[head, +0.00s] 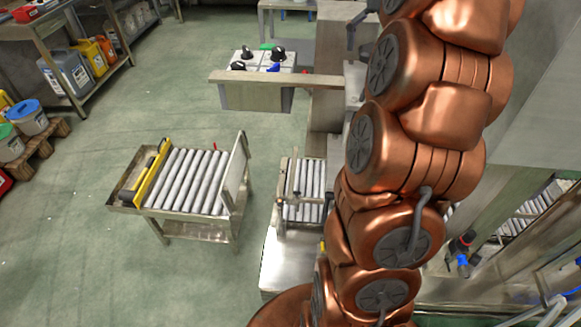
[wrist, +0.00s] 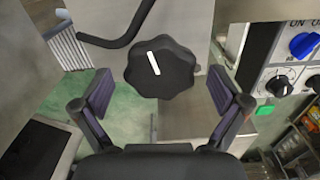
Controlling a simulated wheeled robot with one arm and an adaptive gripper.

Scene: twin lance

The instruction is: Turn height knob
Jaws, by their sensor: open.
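A large black lobed knob (wrist: 160,68) with a white pointer line is in the upper middle of the wrist view. The line leans slightly to the left at its top. My gripper (wrist: 162,92) is open, with one finger on each side of the knob and gaps between fingers and knob. The knob looks a little beyond the fingertips; I cannot tell the exact distance. In the head view my copper arm covers the right middle, and neither the gripper nor this knob can be made out there.
A control panel with a blue knob (wrist: 304,45) and a smaller black knob (wrist: 279,87) stands to the right. A bent black bar (wrist: 118,40) runs left of the large knob. A roller table (head: 190,182) stands on the open green floor at left.

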